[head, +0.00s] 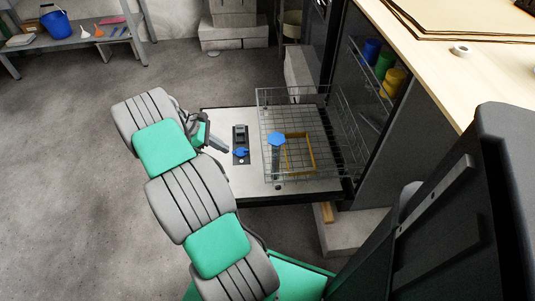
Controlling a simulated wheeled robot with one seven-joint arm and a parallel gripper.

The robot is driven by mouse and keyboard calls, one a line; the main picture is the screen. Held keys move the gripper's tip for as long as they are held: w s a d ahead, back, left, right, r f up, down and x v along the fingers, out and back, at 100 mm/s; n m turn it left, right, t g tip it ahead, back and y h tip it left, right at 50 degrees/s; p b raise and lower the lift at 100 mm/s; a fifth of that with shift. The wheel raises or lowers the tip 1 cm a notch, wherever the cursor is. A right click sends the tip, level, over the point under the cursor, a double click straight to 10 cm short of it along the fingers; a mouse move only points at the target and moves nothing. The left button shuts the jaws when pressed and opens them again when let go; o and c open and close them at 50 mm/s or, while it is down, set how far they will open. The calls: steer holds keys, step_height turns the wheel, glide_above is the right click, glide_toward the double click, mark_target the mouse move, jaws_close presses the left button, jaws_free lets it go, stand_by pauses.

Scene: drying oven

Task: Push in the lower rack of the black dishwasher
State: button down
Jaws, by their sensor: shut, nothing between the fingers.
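The black dishwasher (350,88) stands at the right under a light wooden top, its door (221,160) folded down flat. The lower rack (268,112), a grey wire basket, is pulled out over the door. A blue piece (276,138) and a yellow frame (311,158) lie in it. My gripper (218,146) is shut and empty. It is at the left edge of the open door, left of the rack and apart from it. The inner end of the rack is partly hidden inside the dishwasher.
Blue, green and yellow cups (384,65) stand on an upper rack inside the dishwasher. A bench (75,38) with a blue bucket (56,22) is at the back left. Pale blocks (234,30) stand at the back. The grey floor (60,180) at the left is clear.

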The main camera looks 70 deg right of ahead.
steer(key=s+r+b+x, duration=0.1)
steer(key=b+x, duration=0.1)
steer(key=x, duration=0.5)
steer(key=s+d+r+b+x, duration=0.1)
steer(key=b+x, duration=0.2)
steer(key=x, duration=0.4)
steer(key=shift+s, duration=0.45)
